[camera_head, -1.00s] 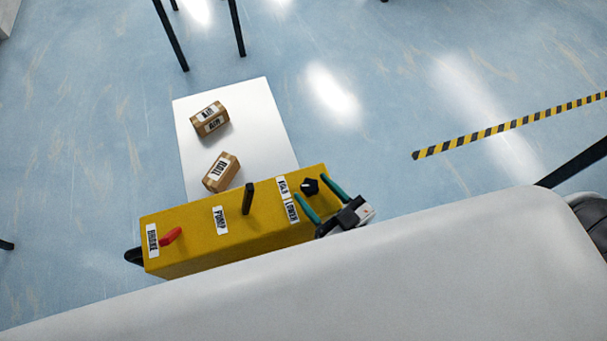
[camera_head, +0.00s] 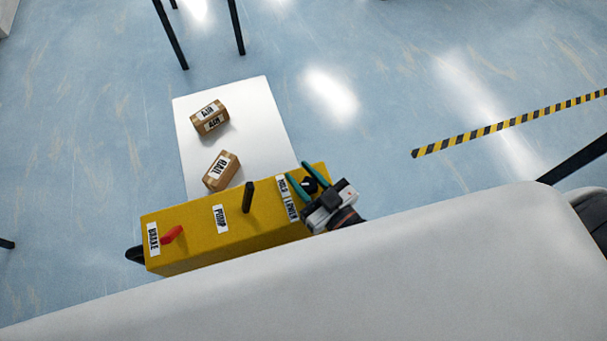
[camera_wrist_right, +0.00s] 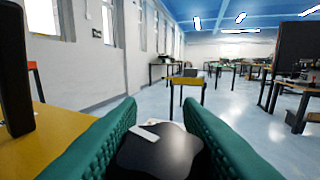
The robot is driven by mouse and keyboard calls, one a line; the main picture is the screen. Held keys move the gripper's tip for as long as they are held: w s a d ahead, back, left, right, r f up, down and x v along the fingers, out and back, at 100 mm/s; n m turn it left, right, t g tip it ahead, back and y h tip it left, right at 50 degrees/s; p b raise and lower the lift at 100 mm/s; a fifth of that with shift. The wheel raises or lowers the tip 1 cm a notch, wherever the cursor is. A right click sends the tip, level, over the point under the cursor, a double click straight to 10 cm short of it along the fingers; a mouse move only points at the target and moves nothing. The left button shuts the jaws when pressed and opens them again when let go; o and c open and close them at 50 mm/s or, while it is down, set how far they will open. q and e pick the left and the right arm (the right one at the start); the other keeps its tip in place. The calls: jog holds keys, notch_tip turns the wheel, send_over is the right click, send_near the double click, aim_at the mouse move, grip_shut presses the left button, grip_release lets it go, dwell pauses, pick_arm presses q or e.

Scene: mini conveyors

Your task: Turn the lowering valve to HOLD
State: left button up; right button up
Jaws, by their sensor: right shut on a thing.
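The lowering valve is a black lobed knob (camera_head: 309,185) at the right end of the yellow box, beside labels reading HOLD (camera_head: 283,186) and LOWER (camera_head: 291,208). My right gripper (camera_head: 301,172) has its green fingers on either side of the knob and is shut on it. In the right wrist view the knob (camera_wrist_right: 160,152) sits between the fingers (camera_wrist_right: 160,115), with a white pointer mark toward its far left side. In the head view the fingers partly cover the knob, and its pointer is too small to read. My left gripper is not in view.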

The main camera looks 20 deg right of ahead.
jog(key=h+p, duration=0.1)
jog(key=m+h+p, duration=0.1)
jog(key=shift+d+r+m+t+p, duration=0.1)
jog(key=shift+r+m+t+p, duration=0.2)
jog(key=shift+t, duration=0.1)
jog(key=shift+w+d+f+m+h+p, duration=0.1)
jog(key=shift+f+m+h+p, duration=0.15)
jog(key=shift+m+h+p, duration=0.75)
jog(key=shift+n+h+b, duration=0.3)
jog(key=shift+b, duration=0.05)
jog(key=o, duration=1)
jog(key=shift+c, duration=0.2)
jog(key=shift+f, duration=0.1)
jog(key=s+d+b, duration=0.1)
jog(key=s, duration=1.1)
jog(key=shift+d+b, duration=0.25)
jog(key=shift+b, duration=0.15)
